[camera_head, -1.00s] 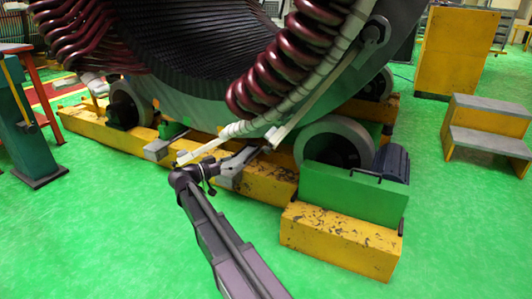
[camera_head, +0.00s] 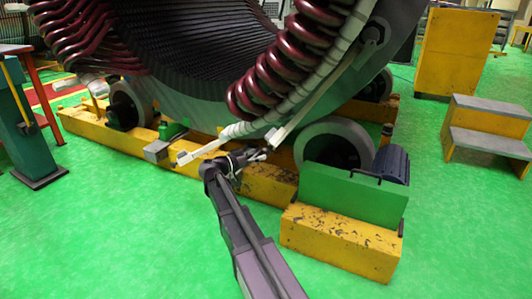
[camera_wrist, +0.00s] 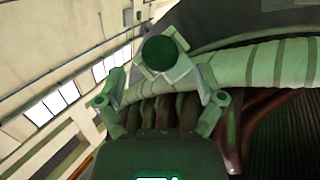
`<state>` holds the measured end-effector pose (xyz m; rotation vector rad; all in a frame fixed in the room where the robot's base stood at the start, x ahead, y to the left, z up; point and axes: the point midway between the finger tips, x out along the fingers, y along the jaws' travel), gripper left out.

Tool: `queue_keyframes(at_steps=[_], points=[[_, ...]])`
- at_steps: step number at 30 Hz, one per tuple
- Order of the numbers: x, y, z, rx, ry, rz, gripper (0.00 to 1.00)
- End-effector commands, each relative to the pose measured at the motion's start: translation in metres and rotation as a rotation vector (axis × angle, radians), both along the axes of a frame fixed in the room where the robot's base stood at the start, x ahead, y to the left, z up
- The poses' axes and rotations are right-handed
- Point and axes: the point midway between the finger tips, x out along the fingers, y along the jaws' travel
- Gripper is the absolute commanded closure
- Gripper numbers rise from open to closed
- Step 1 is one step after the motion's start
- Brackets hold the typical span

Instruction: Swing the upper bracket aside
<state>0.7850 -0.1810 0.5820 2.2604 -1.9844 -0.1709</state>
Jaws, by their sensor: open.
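A pale, bar-like bracket (camera_head: 325,85) slants down from a round bolt on the stator's (camera_head: 240,95) rim. Its lower end reaches the space near my gripper (camera_head: 258,153). I cannot tell for certain that this is the upper bracket. In the wrist view a pale block with a dark round face (camera_wrist: 158,54) stands between and just beyond the fingers of my gripper (camera_wrist: 160,88). The fingers are apart and nothing is clearly held. Whether they touch the block cannot be told. A banded pale ring (camera_wrist: 265,66) runs behind it.
Dark red coils (camera_head: 280,70) hang along the ring close above my gripper. Rollers (camera_head: 335,145) and a yellow beam (camera_head: 265,182) lie below and behind. A green block (camera_head: 350,192) on a yellow base stands right. The green floor in front is clear.

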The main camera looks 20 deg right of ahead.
Motion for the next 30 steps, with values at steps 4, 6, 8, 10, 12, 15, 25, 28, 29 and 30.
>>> queue_keyframes(at_steps=[4, 6, 8, 10, 12, 15, 25, 28, 29, 30], points=[[0.003, -0.019, 0.000, 0.000, 0.000, -0.001, 0.13], [0.004, -0.026, 0.000, 0.000, 0.000, -0.001, 0.13], [0.004, -0.031, 0.000, 0.000, 0.000, 0.000, 0.13], [0.005, -0.034, 0.000, 0.000, 0.000, 0.000, 0.13], [0.005, -0.036, 0.000, 0.000, 0.000, 0.000, 0.13], [0.005, -0.037, 0.000, 0.000, 0.000, 0.000, 0.13], [0.005, -0.037, 0.000, 0.000, 0.000, 0.000, 0.43], [0.005, -0.037, 0.000, 0.000, 0.000, 0.000, 0.72], [0.005, -0.037, 0.000, 0.000, 0.000, 0.000, 0.81], [0.005, -0.037, 0.000, 0.000, 0.000, 0.000, 0.93]])
